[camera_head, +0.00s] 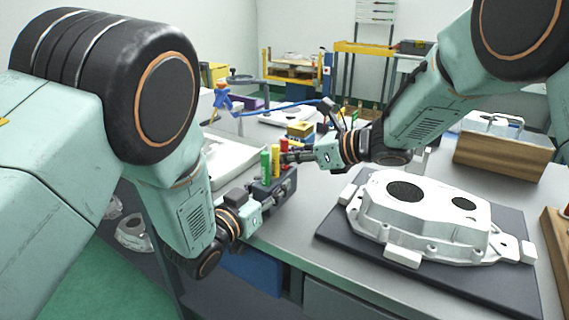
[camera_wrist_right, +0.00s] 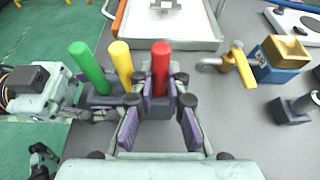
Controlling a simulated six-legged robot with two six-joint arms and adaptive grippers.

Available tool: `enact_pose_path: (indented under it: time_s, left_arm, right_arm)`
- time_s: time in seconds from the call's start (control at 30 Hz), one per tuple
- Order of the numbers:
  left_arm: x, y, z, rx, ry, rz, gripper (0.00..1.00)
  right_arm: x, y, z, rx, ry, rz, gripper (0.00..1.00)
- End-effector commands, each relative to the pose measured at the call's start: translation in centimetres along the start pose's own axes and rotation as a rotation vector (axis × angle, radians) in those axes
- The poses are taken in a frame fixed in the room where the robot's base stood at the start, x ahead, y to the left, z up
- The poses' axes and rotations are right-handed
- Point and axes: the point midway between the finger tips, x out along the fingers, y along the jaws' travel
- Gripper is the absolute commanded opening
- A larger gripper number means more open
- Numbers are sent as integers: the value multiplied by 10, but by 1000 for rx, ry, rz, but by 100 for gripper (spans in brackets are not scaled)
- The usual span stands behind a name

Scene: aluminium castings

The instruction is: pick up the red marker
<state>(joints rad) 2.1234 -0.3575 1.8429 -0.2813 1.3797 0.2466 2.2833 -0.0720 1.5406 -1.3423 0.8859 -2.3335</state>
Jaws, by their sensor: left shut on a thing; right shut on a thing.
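The red marker (camera_head: 284,146) stands upright at the far end of a dark holder block (camera_head: 287,184), beside a yellow marker (camera_head: 275,160) and a green marker (camera_head: 265,164). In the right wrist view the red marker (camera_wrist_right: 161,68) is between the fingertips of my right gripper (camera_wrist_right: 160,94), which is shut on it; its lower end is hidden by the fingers. In the head view my right gripper (camera_head: 291,157) reaches it from the right. My left gripper (camera_head: 268,202) is shut on the near end of the holder block.
A white casting (camera_head: 420,215) lies on a dark mat (camera_head: 335,241) to the right. A white tray (camera_wrist_right: 172,35) lies beyond the markers. A yellow-handled tool (camera_wrist_right: 238,66) and a blue-and-yellow block (camera_wrist_right: 280,58) are right of my right gripper.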

Motion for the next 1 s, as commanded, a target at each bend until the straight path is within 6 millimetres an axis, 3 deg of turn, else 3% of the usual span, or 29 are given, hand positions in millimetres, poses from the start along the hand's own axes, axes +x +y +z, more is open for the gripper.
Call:
enact_pose_path:
  time_s: [0.27,0.7,1.0]
  left_arm:
    - [0,0,1,0,-2,-1,6]
    - [0,0,1,0,-2,0,6]
    - [0,0,1,0,-2,0,6]
  right_arm:
    - [-2,0,5,-1,-2,-1,0]
    - [-32,0,76,-3,-2,-1,0]
    - [-39,0,93,0,-1,0,0]
